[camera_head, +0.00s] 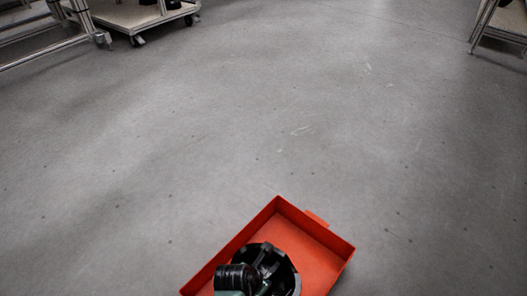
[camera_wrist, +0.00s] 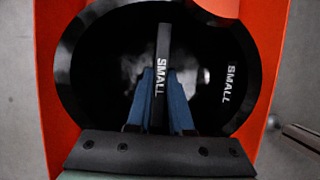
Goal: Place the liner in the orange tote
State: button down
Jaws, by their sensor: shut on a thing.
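The liner is a round black shell marked "SMALL" in white. In the wrist view the liner (camera_wrist: 236,75) fills the middle, with a strip across its centre. My gripper (camera_wrist: 161,88) has its two blue fingers shut on that strip. The orange tote (camera_wrist: 270,45) shows its walls on both sides of the liner. In the head view the tote (camera_head: 320,262) is at the bottom centre, and the liner (camera_head: 288,278) is within its outline, partly hidden by my wrist. I cannot tell whether the liner touches the tote's floor.
The right part of the tote's floor is bare. Wide grey floor (camera_head: 270,110) lies clear beyond the tote. A wheeled cart (camera_head: 140,15) stands at the far left, and a metal-legged stand (camera_head: 497,25) at the far right.

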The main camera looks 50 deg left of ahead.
notch_tip(320, 180, down, 4)
jog(key=b, duration=0.3)
jog(key=shift+r, duration=0.3)
jog(key=c, duration=0.8)
grip_release()
jog(key=p+v, duration=0.9)
jog(key=v, duration=0.1)
jog(key=shift+r, duration=0.4)
jog(key=shift+s+r+p, duration=0.3)
jog(key=shift+r, duration=0.25)
